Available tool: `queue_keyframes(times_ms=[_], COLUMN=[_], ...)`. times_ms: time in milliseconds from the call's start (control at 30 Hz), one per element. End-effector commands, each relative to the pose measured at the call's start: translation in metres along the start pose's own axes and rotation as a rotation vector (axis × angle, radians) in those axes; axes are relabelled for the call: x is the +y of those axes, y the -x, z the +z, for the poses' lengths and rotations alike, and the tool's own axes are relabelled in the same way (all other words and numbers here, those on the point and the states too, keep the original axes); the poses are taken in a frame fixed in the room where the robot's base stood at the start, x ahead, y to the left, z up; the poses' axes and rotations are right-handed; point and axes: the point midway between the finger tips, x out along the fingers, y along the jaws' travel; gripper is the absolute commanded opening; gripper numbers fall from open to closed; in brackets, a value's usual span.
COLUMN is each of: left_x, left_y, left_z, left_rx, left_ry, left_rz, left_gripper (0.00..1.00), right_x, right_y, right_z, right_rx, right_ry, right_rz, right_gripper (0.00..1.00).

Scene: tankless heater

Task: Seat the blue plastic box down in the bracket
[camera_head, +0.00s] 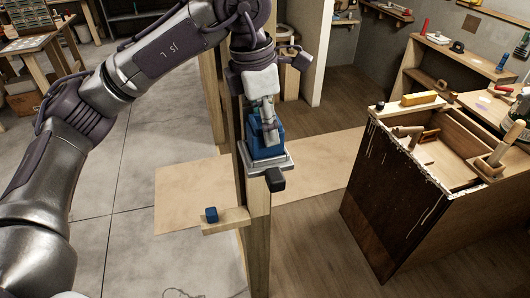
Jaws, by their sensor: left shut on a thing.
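The blue plastic box (267,148) is at the wooden post in the middle of the view. My left gripper (268,126) reaches down from above and is shut on the top of the box. The light grey bracket (284,164) is fixed to the post just beneath the box. The box is over the bracket, with its lower edge at or just inside the bracket's rim; I cannot tell whether it rests on the bottom. A small black block (275,180) shows at the bracket's front. My right gripper is not in view.
A small dark blue cube (211,214) sits on a little wooden ledge (228,222) on the post, below left of the bracket. A wooden workbench (400,190) with tools stands at the right. A plywood sheet (185,195) lies on the floor behind the post.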

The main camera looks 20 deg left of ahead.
Motion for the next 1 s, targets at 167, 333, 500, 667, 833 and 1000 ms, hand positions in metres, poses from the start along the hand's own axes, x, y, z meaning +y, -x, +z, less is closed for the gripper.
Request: queue_keyframes(times_ms=[167, 333, 500, 667, 833, 1000], left_x=[0.0000, 0.0001, 0.0000, 0.0000, -0.0002, -0.0001], left_y=[-0.0027, -0.0047, -0.0067, -0.0088, -0.0085, -0.0083], left_z=[-0.0005, -0.0008, -0.0011, -0.0014, -0.0014, -0.0013], left_rx=[0.000, 0.000, 0.000, 0.000, 0.001, 0.001], left_ry=[0.000, 0.000, 0.000, 0.000, 0.000, 0.000], left_rz=[0.000, 0.000, 0.000, 0.000, -0.001, -0.001], left_gripper=[0.02, 0.02, 0.02, 0.02, 0.54, 0.80], right_x=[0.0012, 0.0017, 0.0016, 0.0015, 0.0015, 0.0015], right_y=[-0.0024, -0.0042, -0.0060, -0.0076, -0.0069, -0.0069], right_z=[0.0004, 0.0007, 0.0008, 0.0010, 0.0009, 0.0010], right_rx=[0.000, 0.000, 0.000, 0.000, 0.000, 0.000], right_ry=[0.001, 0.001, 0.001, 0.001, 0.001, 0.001], right_rz=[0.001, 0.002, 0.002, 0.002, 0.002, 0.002], right_gripper=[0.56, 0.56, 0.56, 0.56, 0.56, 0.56])
